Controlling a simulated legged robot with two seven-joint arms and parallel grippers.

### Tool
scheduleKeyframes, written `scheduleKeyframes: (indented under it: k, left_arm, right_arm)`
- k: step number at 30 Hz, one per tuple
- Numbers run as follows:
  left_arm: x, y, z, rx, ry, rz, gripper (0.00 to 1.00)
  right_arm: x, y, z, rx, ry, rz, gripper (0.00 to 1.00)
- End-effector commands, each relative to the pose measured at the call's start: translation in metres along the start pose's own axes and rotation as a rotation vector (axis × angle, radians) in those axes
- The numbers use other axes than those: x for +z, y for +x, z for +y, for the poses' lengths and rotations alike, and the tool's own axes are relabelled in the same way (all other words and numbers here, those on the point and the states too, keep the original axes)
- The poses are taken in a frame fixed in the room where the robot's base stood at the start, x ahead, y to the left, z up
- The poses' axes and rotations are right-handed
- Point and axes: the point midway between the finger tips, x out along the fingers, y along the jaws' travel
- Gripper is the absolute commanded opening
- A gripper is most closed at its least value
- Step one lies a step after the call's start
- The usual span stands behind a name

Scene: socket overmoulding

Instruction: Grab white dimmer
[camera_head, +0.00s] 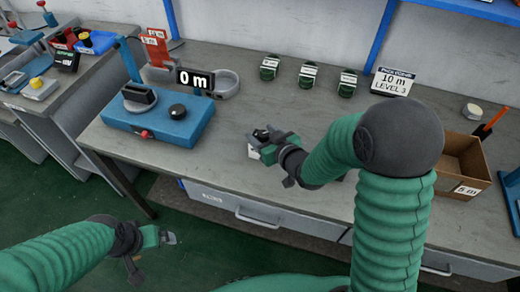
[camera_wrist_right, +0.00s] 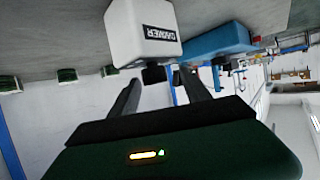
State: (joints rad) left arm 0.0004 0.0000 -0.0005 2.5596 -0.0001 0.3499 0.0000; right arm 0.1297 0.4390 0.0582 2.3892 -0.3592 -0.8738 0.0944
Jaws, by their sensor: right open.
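The white dimmer (camera_wrist_right: 143,32) is a white block with "DIMMER" printed on its face. In the right wrist view a dark part of it shows near the fingertips. My right gripper (camera_wrist_right: 160,78) is open, with its two fingers pointing at the dimmer; whether they touch it I cannot tell. In the head view the right gripper (camera_head: 262,142) is low over the workbench and mostly hides the dimmer (camera_head: 253,152), of which a small white patch shows. My left gripper (camera_head: 168,238) hangs over the floor in front of the bench, away from the dimmer; its jaw opening is unclear.
A blue box device (camera_head: 150,122) with a "0 m" display (camera_head: 195,79) stands left on the workbench (camera_head: 320,110). Several green-and-white parts (camera_head: 308,76) sit at the back near a "10 m LEVEL 3" sign (camera_head: 394,82). A cardboard box (camera_head: 465,165) stands at right.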

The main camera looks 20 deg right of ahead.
Motion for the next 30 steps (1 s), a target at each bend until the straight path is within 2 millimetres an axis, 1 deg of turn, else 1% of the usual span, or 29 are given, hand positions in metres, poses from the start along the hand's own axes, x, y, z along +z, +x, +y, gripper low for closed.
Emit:
scheduleKeyframes:
  k: [3,6,9,14,24,27,30]
  left_arm:
    - [0.001,0.005,0.0,0.0,0.001,0.0,0.96]
    - [0.002,0.006,0.0,0.0,0.001,0.0,0.96]
    - [0.002,0.006,0.0,0.0,0.001,0.0,0.96]
    - [0.002,0.006,0.0,0.0,0.001,-0.001,0.96]
    - [0.002,0.006,0.0,0.0,0.001,-0.001,0.96]
    - [0.002,0.006,0.0,0.0,0.001,-0.001,0.96]
    - [0.002,0.006,0.0,0.0,0.001,-0.001,0.96]
  right_arm:
    - [0.003,0.024,-0.002,-0.002,0.0,0.0,0.56]
    - [0.002,0.038,-0.002,0.0,-0.002,-0.001,0.56]
    - [0.002,0.043,-0.003,0.0,-0.002,-0.001,0.56]
    - [0.001,0.043,-0.004,0.001,-0.003,0.0,0.56]
    - [0.002,0.043,-0.002,0.001,-0.001,-0.001,0.12]
    - [0.002,0.043,-0.002,0.001,-0.001,-0.001,0.0]
    - [0.002,0.043,-0.002,0.001,-0.001,-0.002,0.0]
